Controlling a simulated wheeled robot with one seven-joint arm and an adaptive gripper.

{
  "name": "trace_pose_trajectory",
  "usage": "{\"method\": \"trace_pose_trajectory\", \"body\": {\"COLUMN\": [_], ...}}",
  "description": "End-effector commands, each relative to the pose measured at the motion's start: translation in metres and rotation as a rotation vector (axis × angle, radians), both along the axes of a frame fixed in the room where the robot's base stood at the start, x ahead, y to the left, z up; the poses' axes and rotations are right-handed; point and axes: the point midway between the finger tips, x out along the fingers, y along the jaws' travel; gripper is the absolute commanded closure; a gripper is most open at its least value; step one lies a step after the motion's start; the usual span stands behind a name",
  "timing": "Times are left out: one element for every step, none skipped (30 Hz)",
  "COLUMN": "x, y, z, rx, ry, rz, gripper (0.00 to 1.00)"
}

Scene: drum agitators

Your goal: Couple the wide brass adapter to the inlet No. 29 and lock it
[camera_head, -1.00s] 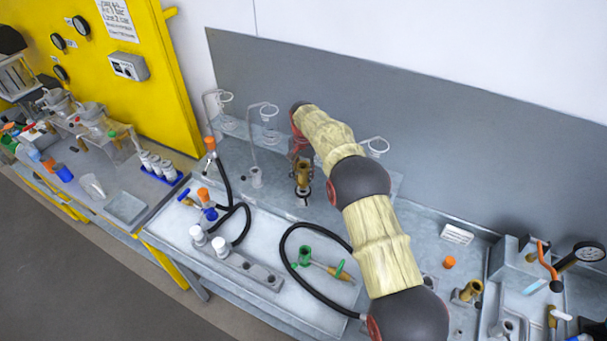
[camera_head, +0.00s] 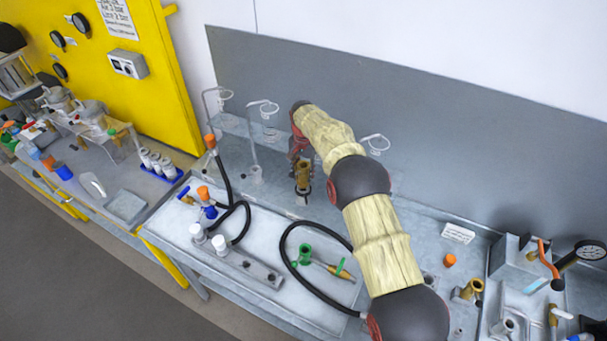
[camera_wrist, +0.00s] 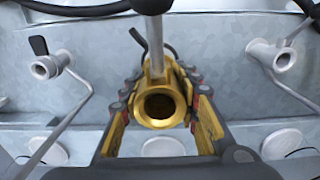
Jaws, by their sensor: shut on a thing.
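A brass adapter (camera_wrist: 161,104) with a round open mouth sits between the two fingers of my gripper (camera_wrist: 160,88) in the wrist view. The gripper is shut on it. A metal rod with a dark ball end (camera_wrist: 152,5) shows just above the brass mouth. In the head view the brass adapter (camera_head: 303,172) stands upright at the back of the bench below my gripper (camera_head: 300,158). Its lower end meets a dark fitting there; I cannot tell whether it is seated or locked. No number 29 is readable.
Grey pipe ends with levers stand left (camera_wrist: 45,67) and right (camera_wrist: 282,58) of the gripper in the wrist view.

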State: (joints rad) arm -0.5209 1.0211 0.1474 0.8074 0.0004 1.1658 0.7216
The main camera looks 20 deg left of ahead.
Motion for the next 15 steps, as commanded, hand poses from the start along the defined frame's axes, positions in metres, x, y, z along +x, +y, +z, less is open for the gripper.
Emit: {"method": "trace_pose_trajectory", "body": {"x": [0.000, 0.000, 0.000, 0.000, 0.000, 0.000, 0.000, 0.000, 0.000, 0.000, 0.000, 0.000, 0.000, 0.000, 0.000], "y": [0.000, 0.000, 0.000, 0.000, 0.000, 0.000, 0.000, 0.000, 0.000, 0.000, 0.000, 0.000, 0.000, 0.000, 0.000], "z": [0.000, -0.001, -0.002, -0.003, -0.005, -0.006, -0.007, -0.008, -0.010, -0.011, -0.012, -0.013, -0.015, -0.016, -0.017], "rx": [0.001, 0.001, 0.001, 0.001, 0.001, 0.001, 0.001, 0.001, 0.001, 0.001, 0.001, 0.001, 0.001, 0.001, 0.000], "ry": [-0.001, -0.001, -0.001, -0.001, -0.001, -0.001, -0.001, -0.001, -0.001, -0.001, -0.001, -0.001, -0.001, -0.001, -0.001], "rz": [0.000, 0.000, 0.000, 0.000, 0.000, 0.000, 0.000, 0.000, 0.000, 0.000, 0.000, 0.000, 0.000, 0.000, 0.000], "gripper": [1.00, 1.00, 1.00, 1.00, 1.00, 1.00, 1.00, 1.00, 1.00, 1.00, 1.00, 1.00, 1.00, 1.00, 1.00]}}
